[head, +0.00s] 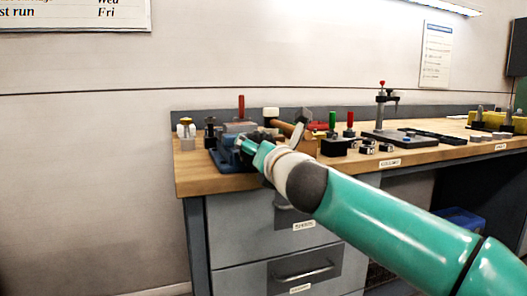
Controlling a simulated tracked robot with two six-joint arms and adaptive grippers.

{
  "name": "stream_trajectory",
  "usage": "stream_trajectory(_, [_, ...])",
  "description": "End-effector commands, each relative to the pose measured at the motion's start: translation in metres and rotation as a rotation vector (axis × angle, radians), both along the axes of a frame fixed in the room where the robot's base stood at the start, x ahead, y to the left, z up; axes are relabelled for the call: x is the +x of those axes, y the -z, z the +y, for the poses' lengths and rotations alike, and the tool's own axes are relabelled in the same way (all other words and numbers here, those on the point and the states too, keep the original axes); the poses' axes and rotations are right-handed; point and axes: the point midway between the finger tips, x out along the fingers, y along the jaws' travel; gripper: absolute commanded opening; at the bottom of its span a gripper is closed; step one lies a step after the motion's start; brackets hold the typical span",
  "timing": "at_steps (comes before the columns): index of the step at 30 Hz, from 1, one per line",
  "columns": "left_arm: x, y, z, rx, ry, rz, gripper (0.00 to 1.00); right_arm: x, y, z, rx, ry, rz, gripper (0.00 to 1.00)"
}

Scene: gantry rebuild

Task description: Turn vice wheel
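A blue vice (223,157) with grey upper parts stands at the left front of the wooden workbench (203,182). Its wheel cannot be made out; the end of my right arm covers that side. My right arm comes in from the right, and its gripper (247,146) is at the vice's right side, close to it or touching it. I cannot tell which. The fingers are small and partly hidden, so their opening cannot be read. My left gripper is not in view.
Behind the vice is a red upright handle (241,106). A small jar (186,129) stands to its left. Green-handled (332,120) and red-handled (350,119) tools and a stand (381,112) are to the right. Drawers (245,225) are below the bench top.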

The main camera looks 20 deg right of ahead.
Motion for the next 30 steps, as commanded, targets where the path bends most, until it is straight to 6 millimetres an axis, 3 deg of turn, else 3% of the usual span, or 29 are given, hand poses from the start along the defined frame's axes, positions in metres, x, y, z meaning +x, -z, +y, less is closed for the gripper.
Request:
stream_trajectory(1, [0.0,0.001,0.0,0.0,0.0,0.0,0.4,0.002,0.011,0.002,0.005,0.0,0.019,0.51])
stream_trajectory(12, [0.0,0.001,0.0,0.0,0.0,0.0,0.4,0.002,0.01,0.003,0.008,-0.003,0.019,0.51])
stream_trajectory(13, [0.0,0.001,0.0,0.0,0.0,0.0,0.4,0.002,0.01,0.003,0.008,-0.003,0.019,0.91])
stream_trajectory(15, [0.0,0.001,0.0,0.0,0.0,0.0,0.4,0.002,0.009,0.003,0.008,-0.002,0.018,1.0])
stream_trajectory(26, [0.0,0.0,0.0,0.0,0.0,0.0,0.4,0.0,0.004,0.002,0.006,-0.003,0.009,1.0])
stream_trajectory(30, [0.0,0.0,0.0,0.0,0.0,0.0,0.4,-0.01,0.003,0.002,0.006,-0.004,0.007,1.0])
